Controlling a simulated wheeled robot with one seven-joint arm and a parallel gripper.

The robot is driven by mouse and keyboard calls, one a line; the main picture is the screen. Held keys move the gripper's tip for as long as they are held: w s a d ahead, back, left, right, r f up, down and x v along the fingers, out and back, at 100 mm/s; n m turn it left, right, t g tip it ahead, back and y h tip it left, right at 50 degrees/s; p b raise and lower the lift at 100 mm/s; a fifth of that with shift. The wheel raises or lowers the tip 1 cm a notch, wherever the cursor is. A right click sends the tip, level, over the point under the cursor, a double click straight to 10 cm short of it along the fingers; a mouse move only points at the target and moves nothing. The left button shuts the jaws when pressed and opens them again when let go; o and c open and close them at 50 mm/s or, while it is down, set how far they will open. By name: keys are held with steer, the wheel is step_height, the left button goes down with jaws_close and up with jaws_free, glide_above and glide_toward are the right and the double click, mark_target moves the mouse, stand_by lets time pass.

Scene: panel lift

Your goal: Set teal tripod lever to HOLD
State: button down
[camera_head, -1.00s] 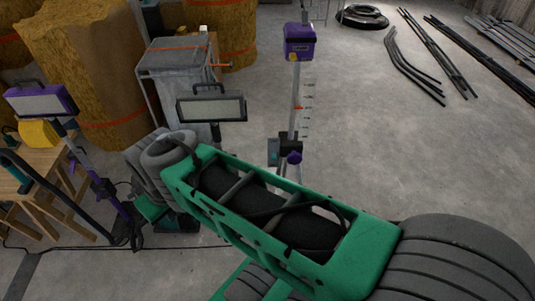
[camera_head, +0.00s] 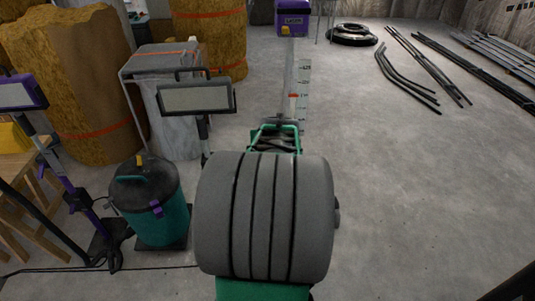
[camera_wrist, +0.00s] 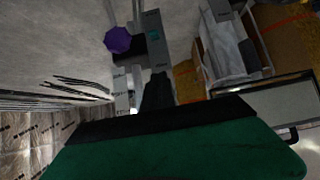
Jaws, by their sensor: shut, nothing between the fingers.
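A pale tripod mast (camera_head: 290,75) with a scale and an orange marker stands ahead in the head view. Its purple top box (camera_head: 292,17) is cut by the frame edge, and my arm hides its lower part. In the wrist view a dark clamp (camera_wrist: 153,50) on the mast bears a small teal patch (camera_wrist: 155,35), perhaps the lever. A purple knob (camera_wrist: 118,40) is beside it. The lever's setting and any HOLD mark are unreadable. My gripper (camera_wrist: 157,90) is shut and empty, its dark fingers pointing toward the clamp; contact cannot be told. The head view hides the fingertips.
A lamp panel (camera_head: 195,98) stands close left of my arm. A teal canister (camera_head: 155,220), a purple-headed stand (camera_head: 65,160) and a wooden table (camera_head: 30,215) are farther left. Straw bales (camera_head: 85,85) stand behind. Floor to the right is clear, with pipes (camera_head: 410,80) beyond.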

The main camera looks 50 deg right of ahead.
steer(key=b+x, duration=0.1)
steer(key=x, duration=0.9)
steer(key=shift+w+f+b, duration=0.15)
steer(key=shift+f+b, duration=0.2)
steer(key=shift+s+a+f, duration=0.25)
steer(key=shift+f, duration=0.3)
steer(key=shift+s+a+f, duration=0.25)
steer(key=shift+f, duration=0.25)
steer(key=shift+s+a+f, duration=0.1)
steer(key=shift+a+f, duration=0.05)
steer(key=shift+f, duration=0.25)
steer(key=shift+s+f+b, duration=0.1)
steer(key=shift+b, duration=0.4)
